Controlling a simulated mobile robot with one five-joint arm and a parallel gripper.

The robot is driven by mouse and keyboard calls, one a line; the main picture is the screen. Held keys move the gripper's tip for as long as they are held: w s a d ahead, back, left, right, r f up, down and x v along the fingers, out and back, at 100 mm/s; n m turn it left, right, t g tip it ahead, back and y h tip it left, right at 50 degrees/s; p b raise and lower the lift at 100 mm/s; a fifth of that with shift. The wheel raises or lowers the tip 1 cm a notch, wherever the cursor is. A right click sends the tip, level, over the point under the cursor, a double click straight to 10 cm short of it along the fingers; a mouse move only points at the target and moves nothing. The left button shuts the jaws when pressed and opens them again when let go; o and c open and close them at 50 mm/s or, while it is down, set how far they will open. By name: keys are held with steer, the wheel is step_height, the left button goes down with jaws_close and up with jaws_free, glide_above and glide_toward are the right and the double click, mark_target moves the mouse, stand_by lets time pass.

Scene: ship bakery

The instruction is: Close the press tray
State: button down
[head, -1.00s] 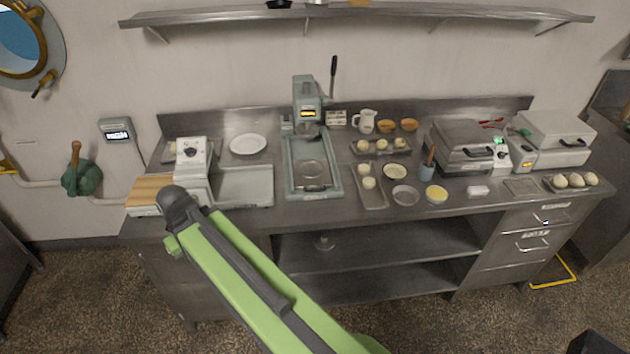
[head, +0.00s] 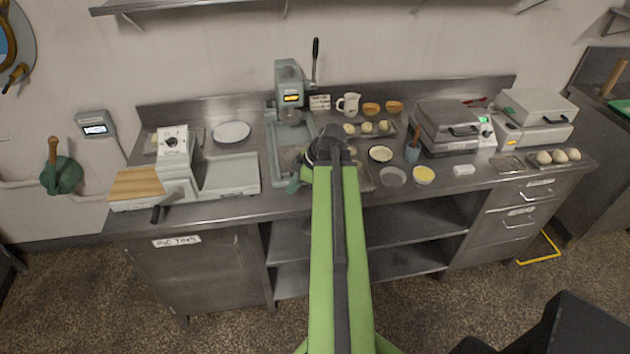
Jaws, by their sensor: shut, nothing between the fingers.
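The press (head: 290,85) is a grey-green machine with a lit orange display and an upright black lever, at the back of the steel counter in the head view. Its long tray (head: 275,152) lies in front of it, drawn out toward the counter's front edge. My gripper (head: 297,184) shows only in part, left of my arm's dark joint, by the tray's front end. It is shut and empty. I cannot tell whether it touches the tray.
Left of the tray are a slicer-like machine (head: 174,165) and a white plate (head: 231,132). A wall shelf (head: 180,5) runs above.

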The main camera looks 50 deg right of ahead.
steer(key=s+d+r+n+t+h, duration=0.1)
steer(key=s+d+r+n+t, duration=0.15)
steer(key=s+d, duration=0.8)
steer(key=b+x, duration=0.3)
steer(key=x, duration=0.1)
steer(key=d+b+x, duration=0.1)
steer(key=b+x, duration=0.1)
steer(key=x, duration=0.1)
steer(key=d+b+x, duration=0.1)
steer(key=b+x, duration=0.2)
steer(key=x, duration=0.1)
steer(key=shift+w+a+f+b, duration=0.1)
steer(key=shift+w+f+b, duration=0.15)
steer(key=shift+w+b, duration=0.1)
steer(key=w, duration=0.1)
steer(key=w+d+p, duration=0.1)
steer(key=w+r, duration=0.1)
steer(key=shift+d+r, duration=0.15)
steer(key=shift+d, duration=0.15)
steer(key=shift+w+d, duration=0.1)
steer(key=shift+w, duration=0.2)
